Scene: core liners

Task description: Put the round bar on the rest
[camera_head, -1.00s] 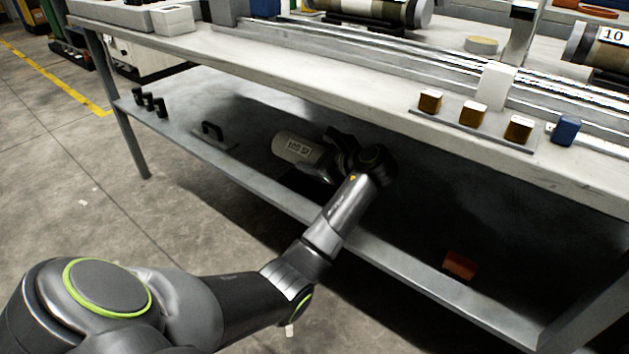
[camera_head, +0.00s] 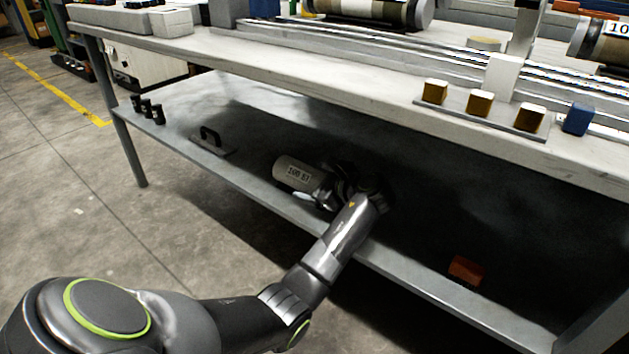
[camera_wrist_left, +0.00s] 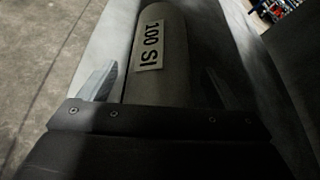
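The round bar (camera_head: 297,173) is a pale grey cylinder with a white label reading "100 SI". It is at the lower shelf, under the bench top, near the front edge. In the left wrist view the bar (camera_wrist_left: 158,60) runs away from the camera between my two fingers. Finger contact is partly in shadow. I cannot tell which part is the rest. My right gripper is not in view.
The bench top (camera_head: 330,72) overhangs the shelf. It carries metal rails, a white block (camera_head: 501,76), several brass-coloured blocks and a blue block (camera_head: 577,118). On the shelf lie a black-handled plate (camera_head: 211,142), small black pieces at the left and an orange block (camera_head: 467,269).

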